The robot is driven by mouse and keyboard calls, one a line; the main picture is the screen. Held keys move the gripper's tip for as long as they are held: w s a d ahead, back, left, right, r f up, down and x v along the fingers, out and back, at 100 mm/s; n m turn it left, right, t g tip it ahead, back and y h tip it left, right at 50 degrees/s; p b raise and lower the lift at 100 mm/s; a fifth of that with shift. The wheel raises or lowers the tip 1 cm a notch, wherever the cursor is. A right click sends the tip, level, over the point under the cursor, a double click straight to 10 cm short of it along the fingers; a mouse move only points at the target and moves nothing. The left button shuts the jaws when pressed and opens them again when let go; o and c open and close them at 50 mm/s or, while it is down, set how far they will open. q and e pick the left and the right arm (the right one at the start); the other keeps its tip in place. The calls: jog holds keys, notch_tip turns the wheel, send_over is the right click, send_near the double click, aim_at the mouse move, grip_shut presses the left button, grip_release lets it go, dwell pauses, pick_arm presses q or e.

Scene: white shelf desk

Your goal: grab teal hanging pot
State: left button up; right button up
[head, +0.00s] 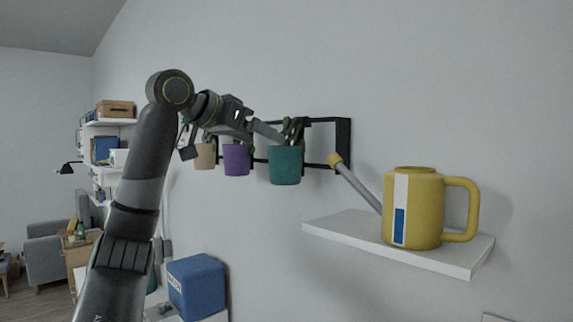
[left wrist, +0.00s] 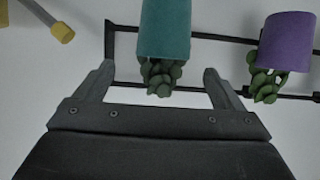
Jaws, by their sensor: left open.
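The teal hanging pot (head: 286,165) hangs with a green plant on a black wall frame (head: 343,140). In the left wrist view the teal pot (left wrist: 165,30) appears upside down, its plant (left wrist: 160,76) pointing toward my gripper. My left gripper (head: 272,131) reaches the pot's upper part from the left in the head view. In the left wrist view my open left gripper (left wrist: 159,75) has one finger on each side of the plant, with gaps on both sides. The fingers do not visibly touch the pot. My right gripper is not in view.
A purple pot (head: 236,160) and a beige pot (head: 205,156) hang to the left on the same frame. A yellow watering can (head: 414,208) stands on a white wall shelf (head: 350,228) to the right, its spout pointing toward the frame. A blue box (head: 197,287) sits below.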

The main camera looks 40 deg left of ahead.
aim_at(286, 152)
pick_arm(q)
jog(key=p+x, duration=0.1)
jog(key=x, duration=0.2)
jog(key=p+x, duration=0.1)
jog(key=x, duration=0.2)
jog(key=p+x, duration=0.1)
jog(key=x, duration=0.2)
jog(key=shift+w+a+p, duration=0.15)
jog(key=shift+a+p, duration=0.1)
jog(key=shift+p, duration=0.15)
jog(key=shift+w+f, duration=0.25)
jog(key=shift+w, duration=0.1)
jog(key=shift+s, duration=0.2)
jog(key=c, duration=0.3)
jog(key=shift+r, duration=0.1)
jog(key=c, duration=1)
jog(key=shift+r, duration=0.1)
jog(key=shift+c, duration=0.2)
